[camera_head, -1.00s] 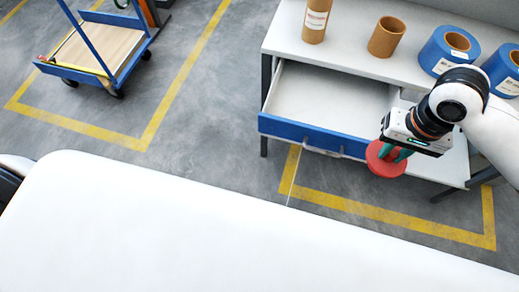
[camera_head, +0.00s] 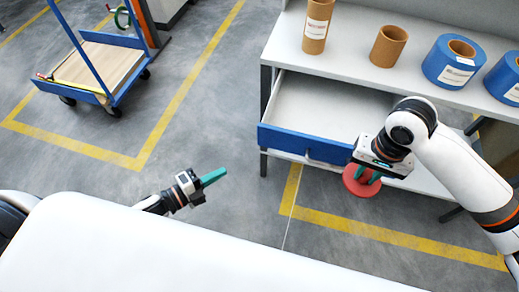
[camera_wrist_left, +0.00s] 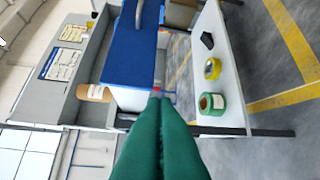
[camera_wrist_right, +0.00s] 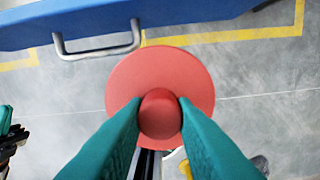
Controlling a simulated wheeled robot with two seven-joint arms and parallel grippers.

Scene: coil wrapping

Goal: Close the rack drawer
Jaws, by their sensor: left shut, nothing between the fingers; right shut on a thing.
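The rack drawer (camera_head: 305,145) has a blue front and stands pulled out of the grey rack, its pale inside showing. Its blue front (camera_wrist_right: 190,12) and grey bar handle (camera_wrist_right: 95,48) show in the right wrist view. The front also shows in the left wrist view (camera_wrist_left: 130,55). My left gripper (camera_head: 222,175) is shut and empty, left of the drawer and apart from it. My right gripper (camera_head: 367,178) is shut on the knob (camera_wrist_right: 160,115) of a red disc (camera_wrist_right: 190,75), in front of the drawer's right end. The gripper covers that end in the head view.
On the rack top (camera_head: 345,35) stand cardboard tubes (camera_head: 388,46) and blue rolls (camera_head: 453,62). The lower shelf (camera_wrist_left: 220,60) holds a green roll (camera_wrist_left: 212,104) and yellow tape (camera_wrist_left: 212,69). A blue cart (camera_head: 95,65) stands at the left. Floor between cart and rack is clear.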

